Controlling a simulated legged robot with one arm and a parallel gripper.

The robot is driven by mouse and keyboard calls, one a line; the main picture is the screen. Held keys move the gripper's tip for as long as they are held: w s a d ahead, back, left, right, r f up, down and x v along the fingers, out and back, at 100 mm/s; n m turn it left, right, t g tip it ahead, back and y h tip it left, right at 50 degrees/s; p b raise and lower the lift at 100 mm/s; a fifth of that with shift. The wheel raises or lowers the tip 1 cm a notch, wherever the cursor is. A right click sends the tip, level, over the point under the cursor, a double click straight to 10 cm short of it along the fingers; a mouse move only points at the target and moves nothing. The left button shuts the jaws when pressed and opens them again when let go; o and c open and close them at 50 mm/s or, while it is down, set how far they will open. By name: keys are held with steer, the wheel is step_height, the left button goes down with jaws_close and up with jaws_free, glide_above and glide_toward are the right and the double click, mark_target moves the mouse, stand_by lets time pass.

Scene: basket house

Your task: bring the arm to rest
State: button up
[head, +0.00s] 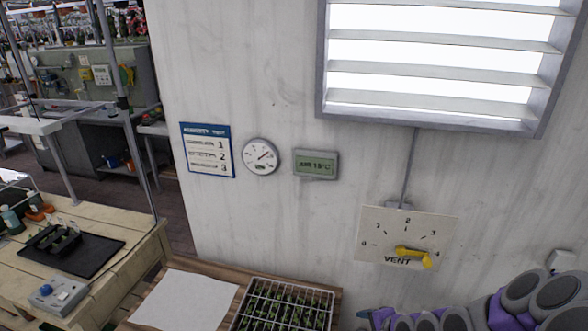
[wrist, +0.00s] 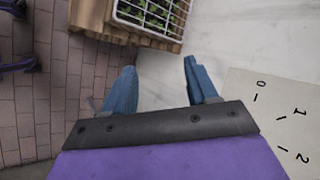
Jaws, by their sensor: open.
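My arm, purple and grey, shows at the lower right of the head view. My gripper (wrist: 162,88) shows in the wrist view with its two blue fingers apart and nothing between them. It is in front of the pale wall, beside the vent dial plate (wrist: 265,125). In the head view the vent dial plate (head: 385,236) carries a yellow lever (head: 412,254), which points to the right and slightly down. My fingers do not touch the plate.
A seedling tray (head: 285,305) and a white sheet (head: 187,300) lie on a wooden bench below. A louvred window (head: 440,75), a gauge (head: 261,156), a display (head: 316,164) and a sign (head: 208,151) are on the wall. A workbench (head: 120,262) stands at left.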

steer(key=s+a+r+n+g+h+b, duration=0.1)
steer(key=s+a+r+n+g, duration=0.1)
steer(key=s, duration=0.8)
steer(key=s+a+r+n+g+h+b, duration=0.1)
steer(key=s+r+n+g+b, duration=0.1)
steer(key=s+r+n+g, duration=0.2)
steer(key=s+a+r+n+g+h+b, duration=0.1)
steer(key=s+r+n, duration=0.7)
steer(key=s, duration=0.9)
steer(key=shift+a+r+g+h+b, duration=0.25)
steer(key=shift+a+g+h+b, duration=0.25)
steer(key=shift+a+g, duration=0.4)
